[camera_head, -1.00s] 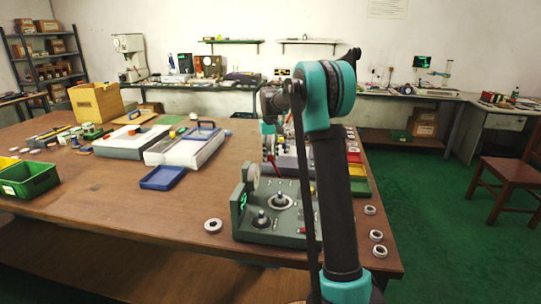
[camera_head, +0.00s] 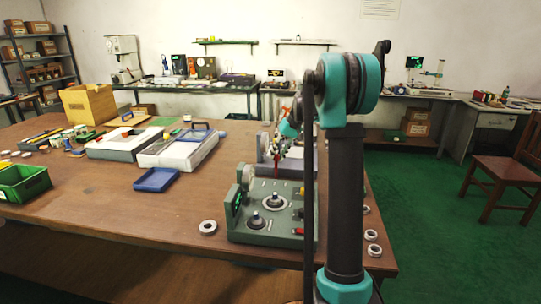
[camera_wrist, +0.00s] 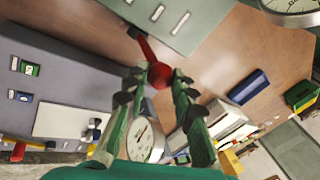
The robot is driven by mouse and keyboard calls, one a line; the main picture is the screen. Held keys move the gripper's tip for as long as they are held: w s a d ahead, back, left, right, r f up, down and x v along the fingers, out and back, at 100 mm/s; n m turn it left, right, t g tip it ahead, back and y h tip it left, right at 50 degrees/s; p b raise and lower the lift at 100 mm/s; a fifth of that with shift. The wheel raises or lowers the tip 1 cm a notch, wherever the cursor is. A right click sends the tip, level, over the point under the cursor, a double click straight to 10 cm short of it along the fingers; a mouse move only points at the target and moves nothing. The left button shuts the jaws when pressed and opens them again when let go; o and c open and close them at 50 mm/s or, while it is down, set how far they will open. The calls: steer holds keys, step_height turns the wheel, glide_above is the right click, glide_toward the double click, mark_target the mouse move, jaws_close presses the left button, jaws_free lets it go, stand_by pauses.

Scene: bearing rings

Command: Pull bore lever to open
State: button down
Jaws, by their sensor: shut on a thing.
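The red lever (camera_wrist: 146,47) shows in the wrist view with a dark pivot end and a red ball knob (camera_wrist: 160,76) at its other end. My gripper (camera_wrist: 168,82) has its green fingers on either side of the knob and is shut on it. In the head view my gripper (camera_head: 289,128) is small and partly hidden by my arm, above the grey device (camera_head: 268,152). A green-grey device (camera_head: 270,228) with a dial and round posts stands in front of it. I cannot tell which device carries the held lever.
Loose rings lie on the table, one left of the green-grey device (camera_head: 208,227) and others by the right edge (camera_head: 374,250). Bare tabletop (camera_head: 110,205) lies between.

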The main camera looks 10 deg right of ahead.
steer(key=s+d+f+t+y, duration=0.1)
steer(key=s+d+y, duration=0.1)
steer(key=d, duration=0.4)
steer(key=shift+f, duration=0.5)
steer(key=c, duration=1.3)
jaws_free()
steer(key=shift+d, duration=0.15)
steer(key=shift+o, duration=0.4)
steer(key=v, duration=1.2)
steer(key=shift+w+d, duration=0.1)
